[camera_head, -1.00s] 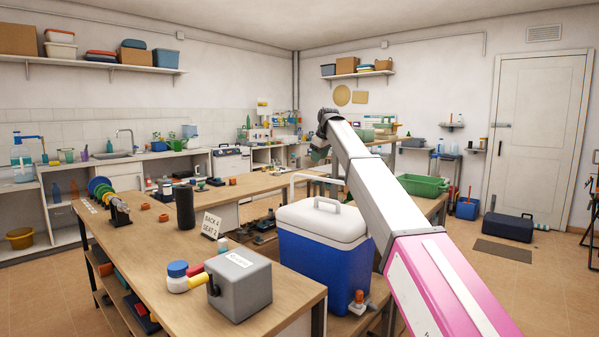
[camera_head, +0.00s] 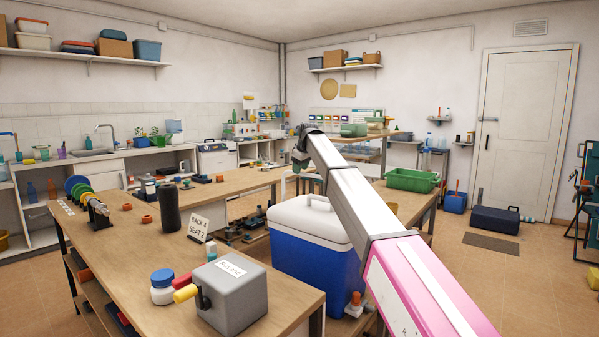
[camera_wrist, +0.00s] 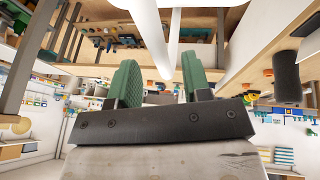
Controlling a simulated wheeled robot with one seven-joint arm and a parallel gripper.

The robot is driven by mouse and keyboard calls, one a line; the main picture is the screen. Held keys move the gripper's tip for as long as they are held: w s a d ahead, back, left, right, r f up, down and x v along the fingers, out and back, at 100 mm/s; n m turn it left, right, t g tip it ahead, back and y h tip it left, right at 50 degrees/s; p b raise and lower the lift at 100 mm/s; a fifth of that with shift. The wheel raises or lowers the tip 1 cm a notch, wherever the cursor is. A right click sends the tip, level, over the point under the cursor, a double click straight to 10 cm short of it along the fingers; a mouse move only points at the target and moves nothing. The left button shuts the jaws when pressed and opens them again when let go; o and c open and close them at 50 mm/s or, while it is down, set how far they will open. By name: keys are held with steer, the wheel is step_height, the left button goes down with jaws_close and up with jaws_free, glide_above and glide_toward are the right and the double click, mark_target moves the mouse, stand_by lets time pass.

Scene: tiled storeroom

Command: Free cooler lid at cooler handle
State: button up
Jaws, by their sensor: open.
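The cooler (camera_head: 305,260) has a blue body and a white lid (camera_head: 300,223) that lies closed on top. A white handle (camera_head: 318,201) sits on the lid, and a thin white bar (camera_head: 284,185) rises at the lid's far left. My gripper (camera_head: 300,160) is above and beyond the lid in the head view, its fingers small and partly hidden by my arm. In the wrist view my gripper (camera_wrist: 160,65) is open, its green fingers apart. A white bar (camera_wrist: 170,45) shows in the gap between them; I cannot tell whether it touches them.
The wooden bench (camera_head: 130,245) left of the cooler holds a grey box (camera_head: 232,293), a white jar (camera_head: 162,287) and a dark cylinder (camera_head: 170,209). A green crate (camera_head: 412,180) stands behind the cooler. The tiled floor (camera_head: 530,290) at right is mostly clear.

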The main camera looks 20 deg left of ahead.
steer(key=shift+x, duration=0.85)
jaws_close()
steer(key=shift+w, duration=0.15)
